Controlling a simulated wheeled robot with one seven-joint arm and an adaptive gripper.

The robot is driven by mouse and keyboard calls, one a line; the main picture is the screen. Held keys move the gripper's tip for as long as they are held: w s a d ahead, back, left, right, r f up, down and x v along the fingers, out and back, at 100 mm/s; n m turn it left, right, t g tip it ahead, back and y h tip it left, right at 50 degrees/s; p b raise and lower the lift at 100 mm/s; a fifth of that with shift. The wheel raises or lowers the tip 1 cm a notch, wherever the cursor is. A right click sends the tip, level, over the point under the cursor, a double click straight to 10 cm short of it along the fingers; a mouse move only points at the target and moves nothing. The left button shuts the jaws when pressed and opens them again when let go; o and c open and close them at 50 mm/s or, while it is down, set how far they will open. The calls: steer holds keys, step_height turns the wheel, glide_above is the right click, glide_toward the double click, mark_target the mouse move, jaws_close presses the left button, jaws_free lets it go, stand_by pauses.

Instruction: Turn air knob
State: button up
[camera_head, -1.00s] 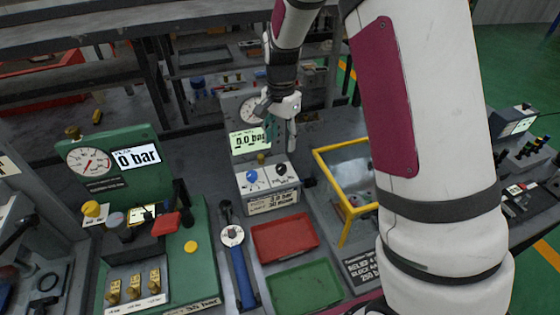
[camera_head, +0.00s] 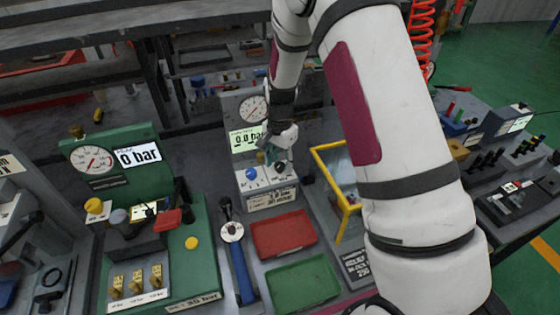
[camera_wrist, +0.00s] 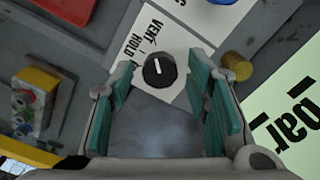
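A black round knob with a white pointer line (camera_wrist: 159,69) sits on a white label reading VENT and HOLD in the wrist view. In the head view the black knob (camera_head: 281,167) is on the grey box's sloped panel, beside a blue knob (camera_head: 252,173). The frames do not show which is named the air knob. My gripper (camera_wrist: 160,64) is open, its teal-padded fingers on either side of the black knob, with gaps visible. In the head view my gripper (camera_head: 278,152) is just above the panel; its fingertips are partly hidden. The display (camera_head: 247,139) behind reads 0.0 bar.
A red tray (camera_head: 283,233) and a green tray (camera_head: 302,284) lie in front. A green gauge station (camera_head: 190,255) is at the left.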

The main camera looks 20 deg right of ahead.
jaws_close()
steer(key=shift+n, duration=0.4)
steer(key=n+b, duration=0.1)
steer(key=n, duration=0.2)
steer(key=shift+n, duration=0.4)
steer(key=n, duration=0.4)
steer(key=shift+b, duration=0.35)
steer(key=n, duration=0.5)
steer(key=shift+n+b, duration=0.3)
steer(key=shift+n, duration=1.9)
